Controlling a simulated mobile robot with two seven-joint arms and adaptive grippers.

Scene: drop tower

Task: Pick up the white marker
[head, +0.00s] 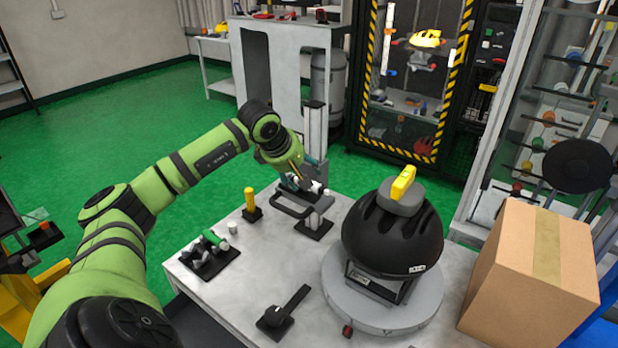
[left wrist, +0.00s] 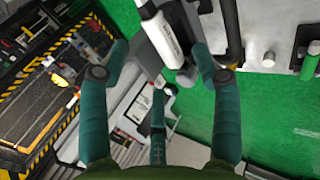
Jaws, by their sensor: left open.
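The white marker (left wrist: 163,35), a white barrel with dark lettering, shows at the top of the left wrist view. It lies between the tips of my left gripper's teal fingers (left wrist: 155,62). The fingers are apart, and I cannot tell whether either touches it. In the head view my left gripper (head: 308,180) is over the far edge of the grey table, at a black stand. A white piece with dark parts (head: 317,188) shows beside its fingertips, partly hidden by the gripper. My right gripper is not in view.
On the table (head: 225,290) stand a yellow marker (head: 249,197), a small white cylinder (head: 233,228), a rack with a green item (head: 213,238), a black lever (head: 286,308) and a black helmet (head: 393,240) on a round base. A cardboard box (head: 520,275) is at right.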

